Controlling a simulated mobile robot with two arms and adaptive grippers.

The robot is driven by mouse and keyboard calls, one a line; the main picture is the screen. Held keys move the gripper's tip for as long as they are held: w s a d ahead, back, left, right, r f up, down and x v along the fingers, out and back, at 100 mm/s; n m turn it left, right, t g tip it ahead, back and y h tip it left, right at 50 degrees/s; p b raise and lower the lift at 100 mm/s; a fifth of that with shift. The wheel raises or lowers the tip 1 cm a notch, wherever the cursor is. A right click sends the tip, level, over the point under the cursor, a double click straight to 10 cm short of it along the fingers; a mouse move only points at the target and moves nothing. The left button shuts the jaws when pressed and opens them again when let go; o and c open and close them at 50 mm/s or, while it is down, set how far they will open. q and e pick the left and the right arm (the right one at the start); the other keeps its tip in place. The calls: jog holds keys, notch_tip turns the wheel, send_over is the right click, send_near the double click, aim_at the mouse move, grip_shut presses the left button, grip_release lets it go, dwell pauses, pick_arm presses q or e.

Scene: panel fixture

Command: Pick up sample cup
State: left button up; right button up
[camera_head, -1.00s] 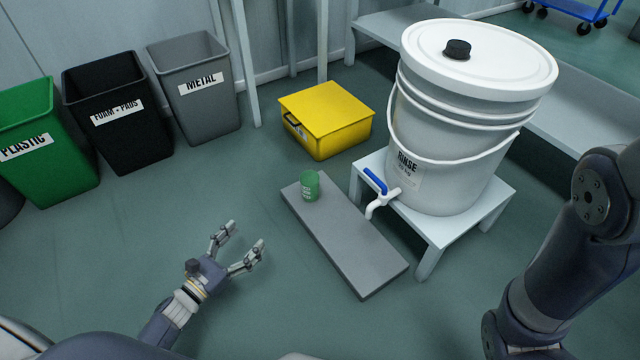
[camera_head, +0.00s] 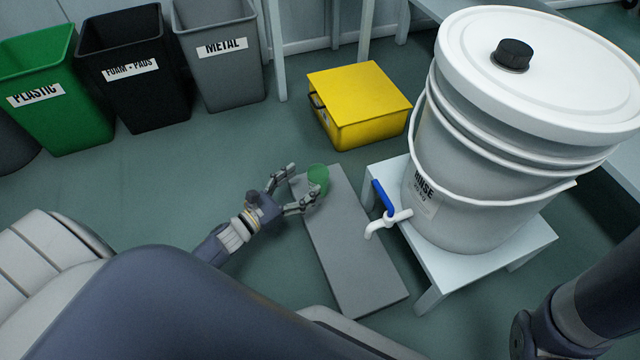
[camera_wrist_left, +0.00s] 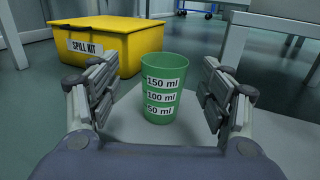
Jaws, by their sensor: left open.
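The green sample cup (camera_head: 318,178) stands upright at the far end of the grey board (camera_head: 352,255). In the left wrist view the cup (camera_wrist_left: 162,88) shows white volume labels reading 150, 100 and 50 ml. My left gripper (camera_head: 302,186) is open at the cup. In the left wrist view the two fingers of the left gripper (camera_wrist_left: 160,105) stand to either side of the cup, with visible gaps between them and its wall. In the head view a finger hides part of the cup's lower side. My right gripper is not in view; only part of the right arm shows at right.
A white RINSE bucket (camera_head: 480,190) with a blue-handled tap (camera_head: 384,198) stands on a low white stand (camera_head: 470,265) right of the board. A yellow spill kit box (camera_head: 360,100) sits behind the cup. Bins (camera_head: 222,60) line the back left. Floor left of the board is clear.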

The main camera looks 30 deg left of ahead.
aim_at(310, 181)
pick_arm(q)
jog(key=b+x, duration=0.2)
jog(key=x, duration=0.1)
jog(key=b+x, duration=0.1)
jog(key=x, duration=0.1)
jog(key=shift+w+d+f+b, duration=0.1)
jog(key=shift+d+f+b, duration=0.2)
jog(key=shift+d+f, duration=0.1)
jog(key=shift+w+r, duration=0.1)
jog(key=shift+w, duration=0.1)
jog(key=shift+c, duration=0.4)
jog(key=c, duration=0.8)
